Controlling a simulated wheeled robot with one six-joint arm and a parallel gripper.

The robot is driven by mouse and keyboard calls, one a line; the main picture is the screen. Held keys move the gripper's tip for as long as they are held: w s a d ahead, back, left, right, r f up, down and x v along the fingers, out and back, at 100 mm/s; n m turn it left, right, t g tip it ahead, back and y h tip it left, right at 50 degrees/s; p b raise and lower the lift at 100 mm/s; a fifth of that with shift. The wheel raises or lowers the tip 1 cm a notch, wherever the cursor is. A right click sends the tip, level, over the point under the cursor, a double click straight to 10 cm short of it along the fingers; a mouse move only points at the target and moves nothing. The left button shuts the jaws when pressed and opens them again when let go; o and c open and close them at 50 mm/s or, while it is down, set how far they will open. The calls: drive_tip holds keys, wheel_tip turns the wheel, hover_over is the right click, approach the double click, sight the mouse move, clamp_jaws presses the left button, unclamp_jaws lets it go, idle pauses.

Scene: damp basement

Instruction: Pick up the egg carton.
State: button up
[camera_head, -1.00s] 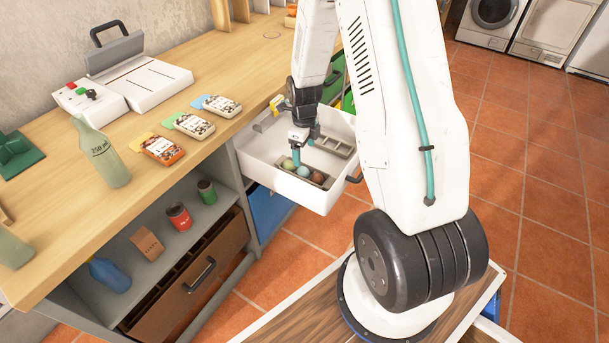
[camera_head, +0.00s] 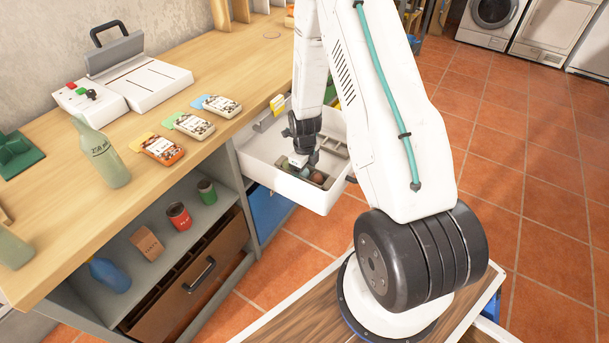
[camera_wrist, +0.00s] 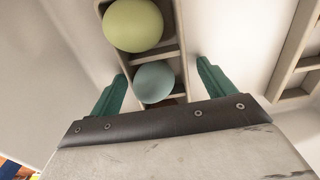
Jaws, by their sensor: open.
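The egg carton (camera_wrist: 173,26) lies in the open white drawer (camera_head: 262,172). In the wrist view it is a pale, narrow carton holding a green egg (camera_wrist: 133,24) and a blue egg (camera_wrist: 153,82). A brown egg (camera_head: 317,177) shows at its near right end in the head view. My gripper (camera_wrist: 161,70) is open, with one teal finger on each side of the carton around the blue egg. I cannot tell whether the fingers touch it. In the head view my gripper (camera_head: 303,160) is down inside the drawer and hides part of the carton.
An empty compartmented tray (camera_head: 335,148) lies right of the carton inside the drawer. The drawer walls stand close around my gripper. The wooden worktop (camera_head: 215,135) above holds a green bottle (camera_head: 103,157) and several packets. Tiled floor (camera_head: 520,190) is clear on the right.

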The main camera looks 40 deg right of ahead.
drive_tip(key=c, duration=1.1)
drive_tip(key=shift+o, duration=0.2)
